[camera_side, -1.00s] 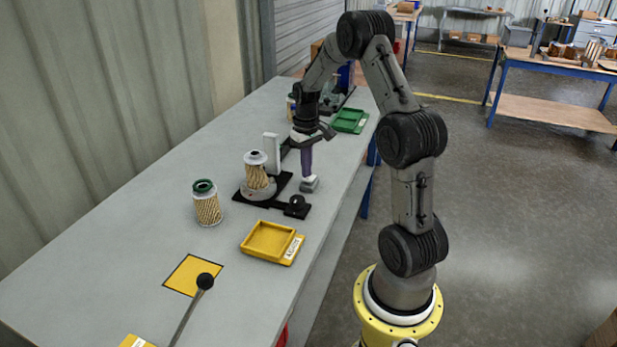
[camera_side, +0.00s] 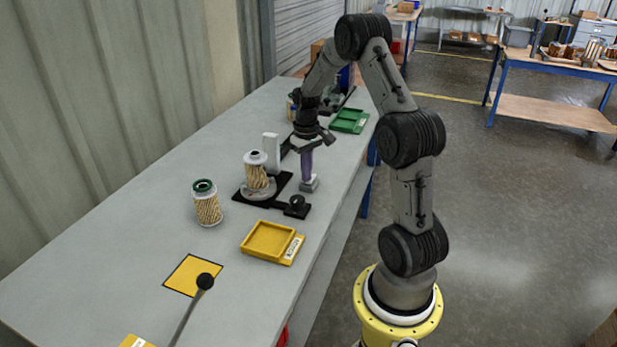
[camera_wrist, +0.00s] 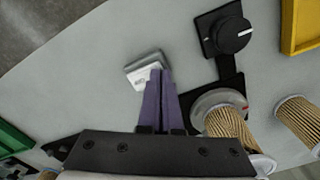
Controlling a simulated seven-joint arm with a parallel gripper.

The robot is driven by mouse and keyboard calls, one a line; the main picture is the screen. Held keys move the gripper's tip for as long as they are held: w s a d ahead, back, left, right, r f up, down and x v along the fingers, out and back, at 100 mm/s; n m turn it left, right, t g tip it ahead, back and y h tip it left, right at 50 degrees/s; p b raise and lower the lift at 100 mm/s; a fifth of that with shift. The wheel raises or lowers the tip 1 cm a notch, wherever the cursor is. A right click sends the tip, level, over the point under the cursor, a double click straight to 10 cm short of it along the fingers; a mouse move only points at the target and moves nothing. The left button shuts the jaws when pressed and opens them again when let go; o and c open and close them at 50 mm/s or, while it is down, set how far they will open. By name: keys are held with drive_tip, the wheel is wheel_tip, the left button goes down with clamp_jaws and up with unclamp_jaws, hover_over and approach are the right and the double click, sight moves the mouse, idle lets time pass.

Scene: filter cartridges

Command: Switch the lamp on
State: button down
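A white upright panel (camera_side: 271,152), which may be the lamp, stands behind a cartridge (camera_side: 257,176) on a round grey stand; I cannot tell whether it is lit. A black knob (camera_side: 296,203) sits on the stand's black base; its white pointer line shows in the wrist view (camera_wrist: 230,35). My gripper (camera_side: 308,177) points down, with its purple fingers together and nothing seen between them; they also show in the wrist view (camera_wrist: 160,76). A small grey metal block (camera_side: 309,185) is at the fingertips, partly covered by them in the wrist view (camera_wrist: 143,70). I cannot tell whether they touch.
A loose cartridge with a green top (camera_side: 206,204) stands left of the stand. A yellow tray (camera_side: 247,249) lies in front, and a green tray (camera_side: 337,128) behind. A black-ended lever (camera_side: 204,282) rises over a yellow square (camera_side: 184,272). The near table top is mostly clear.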

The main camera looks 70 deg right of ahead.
drive_tip(key=shift+f, duration=0.1)
drive_tip(key=shift+r, duration=3.55)
